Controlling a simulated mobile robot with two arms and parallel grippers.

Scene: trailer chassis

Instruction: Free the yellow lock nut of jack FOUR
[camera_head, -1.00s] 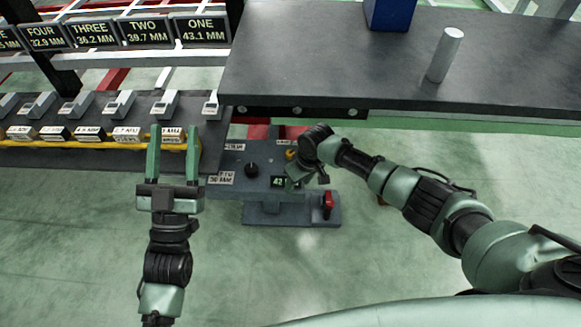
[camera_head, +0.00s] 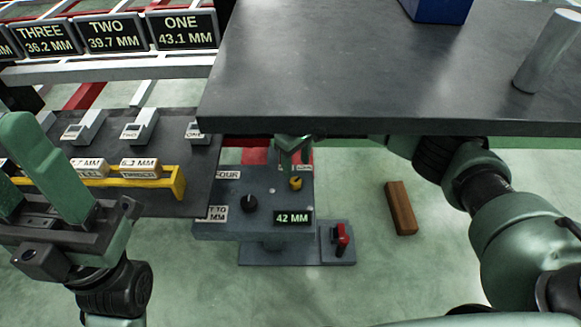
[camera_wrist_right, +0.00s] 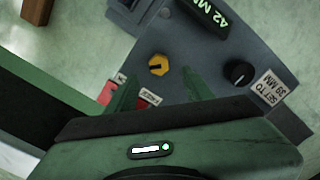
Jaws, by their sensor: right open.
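The yellow lock nut (camera_head: 296,183) sits on the sloped grey panel of the jack labelled FOUR (camera_head: 228,174). It also shows in the right wrist view (camera_wrist_right: 158,65), with a dark slot in its face. My right gripper (camera_head: 294,158) is above the nut, partly hidden by the dark bench edge. In the wrist view its fingers (camera_wrist_right: 160,80) are apart and empty, pointing at the panel, with the nut just beyond and between the tips. I cannot tell any contact. My left gripper (camera_head: 30,185) is open and empty at the left, before the yellow-edged rack.
The panel carries a black knob (camera_head: 249,204), a display (camera_head: 293,218) reading 42 MM and a label (camera_wrist_right: 268,88) reading SET TO 39 MM. A red lever (camera_head: 342,237) stands at its right. The dark bench (camera_head: 370,75) overhangs behind. A brown block (camera_head: 401,208) lies on the floor.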

